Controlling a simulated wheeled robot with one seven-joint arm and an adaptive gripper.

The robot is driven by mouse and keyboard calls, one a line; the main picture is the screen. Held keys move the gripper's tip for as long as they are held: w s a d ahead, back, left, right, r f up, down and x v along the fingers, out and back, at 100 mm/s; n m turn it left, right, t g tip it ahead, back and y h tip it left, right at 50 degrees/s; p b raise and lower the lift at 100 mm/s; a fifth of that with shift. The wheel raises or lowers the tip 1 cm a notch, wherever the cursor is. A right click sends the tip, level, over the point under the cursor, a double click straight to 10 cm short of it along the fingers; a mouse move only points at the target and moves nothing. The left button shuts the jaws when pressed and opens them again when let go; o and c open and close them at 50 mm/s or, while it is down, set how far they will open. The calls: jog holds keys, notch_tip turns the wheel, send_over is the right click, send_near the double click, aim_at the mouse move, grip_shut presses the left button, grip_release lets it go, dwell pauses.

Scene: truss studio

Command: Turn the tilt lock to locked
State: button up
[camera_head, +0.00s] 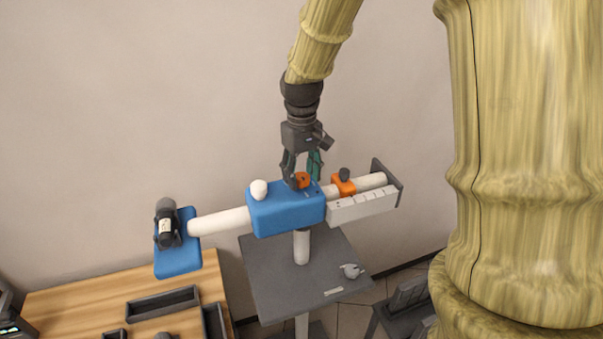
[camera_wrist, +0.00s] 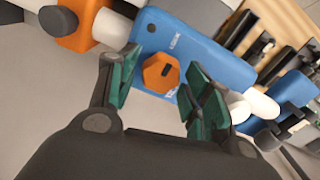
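The tilt lock is an orange hexagonal knob (camera_head: 303,179) on top of the blue housing (camera_head: 285,211). In the wrist view the knob (camera_wrist: 160,71) bears a short dark mark, and small lettering is printed on the blue housing (camera_wrist: 196,48) on either side of it; I cannot read it surely. My gripper (camera_head: 302,168) points down over the knob. In the wrist view its teal-padded fingers (camera_wrist: 163,76) are spread, one on each side of the knob, with visible gaps. Whether the tips reach down to the knob's height is unclear.
A white tube runs through the housing (camera_head: 218,222). An orange clamp with a dark knob (camera_head: 343,183) sits close right of my gripper, above a white block (camera_head: 361,204). A white ball knob (camera_head: 259,189) is on the left. A grey stand table (camera_head: 277,284) lies below.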

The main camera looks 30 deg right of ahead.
aim_at(301, 176)
dwell(0.3)
notch_tip(301, 176, up, 12)
dwell(0.6)
jog(key=shift+f, duration=0.1)
dwell(0.4)
